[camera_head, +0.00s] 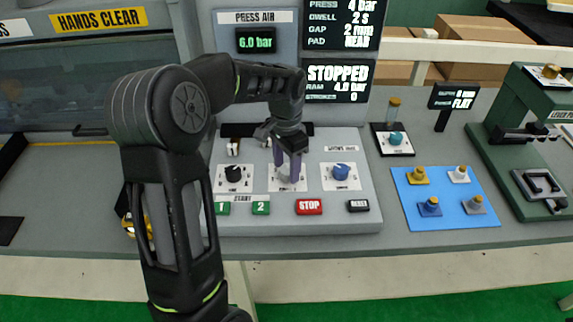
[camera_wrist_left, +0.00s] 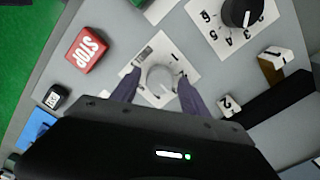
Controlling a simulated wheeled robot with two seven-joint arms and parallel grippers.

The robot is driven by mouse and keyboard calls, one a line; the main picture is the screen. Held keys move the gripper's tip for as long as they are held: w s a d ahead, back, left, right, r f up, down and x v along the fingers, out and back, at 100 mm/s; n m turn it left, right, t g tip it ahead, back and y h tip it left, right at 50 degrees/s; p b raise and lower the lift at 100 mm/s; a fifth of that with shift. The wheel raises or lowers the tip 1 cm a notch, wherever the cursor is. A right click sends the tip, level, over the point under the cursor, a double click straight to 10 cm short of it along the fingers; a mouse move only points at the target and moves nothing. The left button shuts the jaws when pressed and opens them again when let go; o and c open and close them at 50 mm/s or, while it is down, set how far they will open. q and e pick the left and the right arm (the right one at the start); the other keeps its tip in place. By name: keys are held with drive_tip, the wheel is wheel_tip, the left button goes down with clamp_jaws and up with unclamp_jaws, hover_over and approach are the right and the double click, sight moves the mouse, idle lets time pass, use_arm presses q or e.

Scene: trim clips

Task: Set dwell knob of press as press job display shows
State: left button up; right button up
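The press job display (camera_head: 341,24) stands at the top and reads DWELL 2 s, below a 4 bar line. On the press panel (camera_head: 368,215), a black knob (camera_head: 233,173), a pale grey knob (camera_head: 286,179) and a blue knob (camera_head: 341,171) sit in a row on white plates. Their name labels are too small to read. My left gripper (camera_head: 288,172) points down at the grey knob. In the left wrist view its fingers (camera_wrist_left: 158,84) stand on either side of the grey knob (camera_wrist_left: 160,79), with slight gaps showing. My right gripper is out of view.
Below the knobs are green buttons 1 and 2 (camera_head: 261,208), a red STOP button (camera_head: 309,207) and a black RESET button (camera_head: 358,206). The lower display (camera_head: 338,81) reads STOPPED. A blue mat (camera_head: 404,186) with several small parts and a green fixture (camera_head: 530,130) stand to the right.

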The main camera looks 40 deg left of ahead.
use_arm(q)
clamp_jaws()
idle(0.3)
drive_tip(key=shift+n, duration=0.4)
drive_tip(key=n+b, duration=0.1)
drive_tip(key=n, duration=0.3)
drive_tip(key=n+b, duration=0.1)
drive_tip(key=n, duration=0.4)
drive_tip(key=shift+w+r, duration=0.1)
idle(0.4)
drive_tip(key=shift+o, duration=1)
unclamp_jaws()
drive_tip(key=shift+d, duration=0.1)
